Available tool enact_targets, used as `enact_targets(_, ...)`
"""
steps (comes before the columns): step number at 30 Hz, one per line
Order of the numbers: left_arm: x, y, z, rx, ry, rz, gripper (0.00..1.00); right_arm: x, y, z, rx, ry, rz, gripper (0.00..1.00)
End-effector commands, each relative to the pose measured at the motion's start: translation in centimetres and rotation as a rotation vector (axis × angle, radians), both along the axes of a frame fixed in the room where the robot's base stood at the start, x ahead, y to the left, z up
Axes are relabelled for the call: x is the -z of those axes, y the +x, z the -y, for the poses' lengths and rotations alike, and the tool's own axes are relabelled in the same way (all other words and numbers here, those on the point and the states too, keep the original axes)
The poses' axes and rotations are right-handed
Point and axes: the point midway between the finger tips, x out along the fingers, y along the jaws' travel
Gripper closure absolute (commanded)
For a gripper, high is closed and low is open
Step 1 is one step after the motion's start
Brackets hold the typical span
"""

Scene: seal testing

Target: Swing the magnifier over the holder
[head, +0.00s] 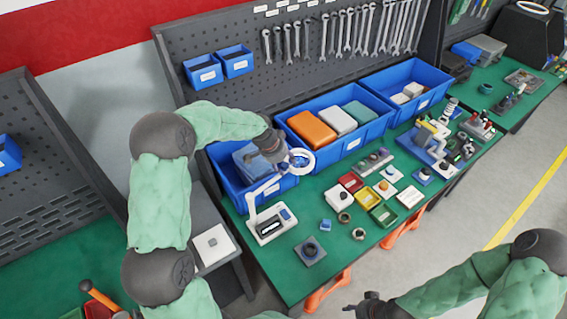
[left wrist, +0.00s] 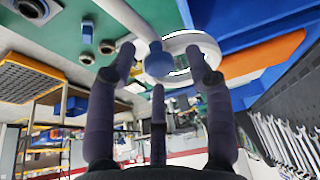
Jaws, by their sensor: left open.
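The magnifier has a white ring head (head: 313,160) on a thin white arm rising from a pale base (head: 270,224) on the green bench. Its head hangs at the front edge of a blue bin. My left gripper (head: 283,156) is at the ring's left side, open. In the left wrist view, the ring (left wrist: 207,46) and a blue joint lie just beyond the spread fingers (left wrist: 160,75); contact is unclear. A dark square block with a round recess (head: 310,251), which looks like the holder, sits right of the base. My right gripper (head: 370,305) is low in the head view, its opening unclear.
Blue bins (head: 350,154) line the back of the bench below a pegboard of wrenches (head: 345,28). Small coloured trays (head: 384,215), loose rings (head: 358,233) and a small blue part (head: 326,225) lie right of the base. Green surface is clear around the dark block.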

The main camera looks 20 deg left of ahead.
Motion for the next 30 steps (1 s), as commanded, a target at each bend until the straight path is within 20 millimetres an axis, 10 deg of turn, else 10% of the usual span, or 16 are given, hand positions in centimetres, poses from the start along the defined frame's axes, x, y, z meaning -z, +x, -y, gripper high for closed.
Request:
enact_targets(8,0.1,0.0,0.0,-0.001,0.0,0.0,0.48,0.0,0.0,0.0,0.0,0.0,0.0,0.6)
enact_targets(14,0.1,0.1,0.0,-0.001,-0.001,0.001,1.0,0.0,0.0,0.0,0.0,0.0,0.0,0.6)
enact_targets(30,0.1,-0.5,1.5,0.099,0.0,0.004,1.0,0.9,0.0,0.0,0.0,0.0,0.0,0.6)
